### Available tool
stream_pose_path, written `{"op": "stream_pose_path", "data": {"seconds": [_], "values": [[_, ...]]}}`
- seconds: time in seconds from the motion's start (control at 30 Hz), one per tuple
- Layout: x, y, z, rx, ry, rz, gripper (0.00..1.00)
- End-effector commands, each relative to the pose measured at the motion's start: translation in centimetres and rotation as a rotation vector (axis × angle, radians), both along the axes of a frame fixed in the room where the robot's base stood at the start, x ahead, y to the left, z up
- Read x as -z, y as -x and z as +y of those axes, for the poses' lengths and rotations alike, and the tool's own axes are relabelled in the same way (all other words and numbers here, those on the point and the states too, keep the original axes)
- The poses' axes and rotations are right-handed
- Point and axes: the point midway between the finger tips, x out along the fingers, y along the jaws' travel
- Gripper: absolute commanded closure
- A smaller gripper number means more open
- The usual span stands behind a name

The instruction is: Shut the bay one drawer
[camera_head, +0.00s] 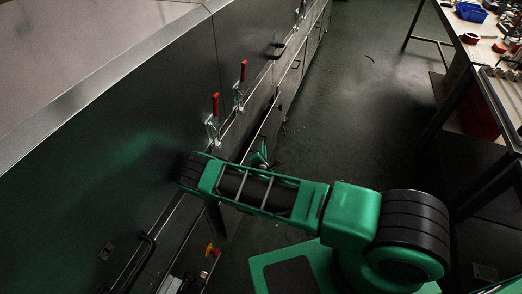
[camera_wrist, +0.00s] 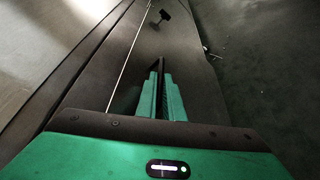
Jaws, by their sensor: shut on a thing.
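My gripper (camera_head: 262,152) is low beside the dryer's long dark side, near a lower front panel. In the wrist view its two green fingers (camera_wrist: 158,66) are close together on a thin dark part, which looks like a drawer handle; most of it is hidden. The lower panel (camera_wrist: 185,45) around the fingers looks like the drawer front, with a bright seam along its left. I cannot tell how far the drawer stands out, nor read a bay label.
Red-handled clamps (camera_head: 214,104) and a black handle (camera_head: 277,50) stand out from the dryer's side. A red-and-yellow switch (camera_head: 211,251) is low at the front. A workbench (camera_head: 466,57) with a blue bin (camera_head: 471,12) is at right. The floor (camera_head: 365,100) between is mostly clear.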

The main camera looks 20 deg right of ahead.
Motion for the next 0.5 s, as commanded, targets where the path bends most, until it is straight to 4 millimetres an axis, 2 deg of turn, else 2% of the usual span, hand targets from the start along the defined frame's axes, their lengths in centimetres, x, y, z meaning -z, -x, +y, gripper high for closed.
{"op": "stream_pose_path", "data": {"seconds": [0.03, 0.17, 0.4, 0.5], "values": [[0.9, 0.5, 0.0, 0.001, -0.007, 0.017, 1.0], [0.9, 0.4, 0.1, 0.001, -0.007, 0.016, 1.0], [0.8, -1.6, 3.0, -0.004, -0.01, 0.013, 1.0], [0.9, -1.9, 3.5, -0.005, -0.01, 0.015, 1.0]]}}
